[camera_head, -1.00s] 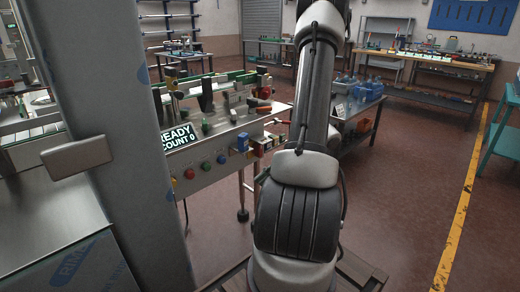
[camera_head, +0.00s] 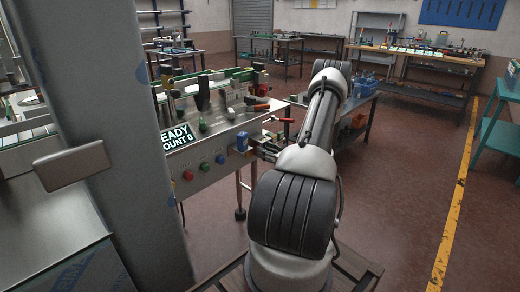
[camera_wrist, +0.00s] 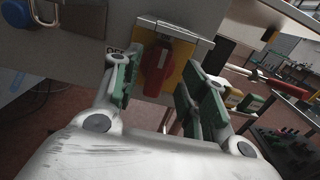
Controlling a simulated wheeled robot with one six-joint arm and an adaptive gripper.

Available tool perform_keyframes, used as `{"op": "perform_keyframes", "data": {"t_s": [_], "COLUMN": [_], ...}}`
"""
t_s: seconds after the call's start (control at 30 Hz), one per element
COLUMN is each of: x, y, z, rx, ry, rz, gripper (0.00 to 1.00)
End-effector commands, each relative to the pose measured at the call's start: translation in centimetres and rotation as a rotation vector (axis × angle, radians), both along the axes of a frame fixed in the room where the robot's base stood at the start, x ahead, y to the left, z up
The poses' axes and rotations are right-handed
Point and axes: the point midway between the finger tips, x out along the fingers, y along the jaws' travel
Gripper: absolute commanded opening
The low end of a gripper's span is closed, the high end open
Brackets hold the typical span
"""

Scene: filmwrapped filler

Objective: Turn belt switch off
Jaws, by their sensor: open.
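The belt switch, a red rotary handle (camera_wrist: 157,68) on a yellow plate (camera_wrist: 182,62), is in the upper middle of the wrist view. The handle points roughly down in the picture. A partly hidden label shows at the plate's left. My gripper (camera_wrist: 160,88) is open, with one green-padded finger on each side of the handle. I cannot tell whether either finger touches it. In the head view my gripper (camera_head: 266,150) is at the right end of the machine's front panel (camera_head: 212,176) and covers most of the switch.
The panel carries a red button (camera_head: 188,175), a green button (camera_head: 204,167) and a blue button (camera_head: 220,159). A display (camera_head: 176,137) reads ready and count 0. A grey post (camera_head: 105,120) stands close at left. The floor to the right is open up to a yellow line (camera_head: 460,190).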

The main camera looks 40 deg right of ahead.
Motion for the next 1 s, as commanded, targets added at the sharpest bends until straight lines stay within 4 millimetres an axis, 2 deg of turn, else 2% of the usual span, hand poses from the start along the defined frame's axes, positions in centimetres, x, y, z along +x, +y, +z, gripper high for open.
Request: {"op": "perform_keyframes", "data": {"t_s": [0.1, 0.2, 0.57, 0.8, 1.0], "x": [1.9, 3.0, 3.6, 3.6, 3.6], "y": [0.2, 0.3, 0.3, 0.4, 0.4], "z": [0.0, 0.0, 0.0, 0.0, 0.0], "rx": [-0.002, 0.0, 0.0, 0.0, -0.004], "ry": [0.001, 0.001, 0.002, 0.002, 0.002], "rz": [0.003, 0.002, 0.001, 0.001, 0.001], "gripper": [0.43, 0.43, 0.43, 0.0, 0.0]}}
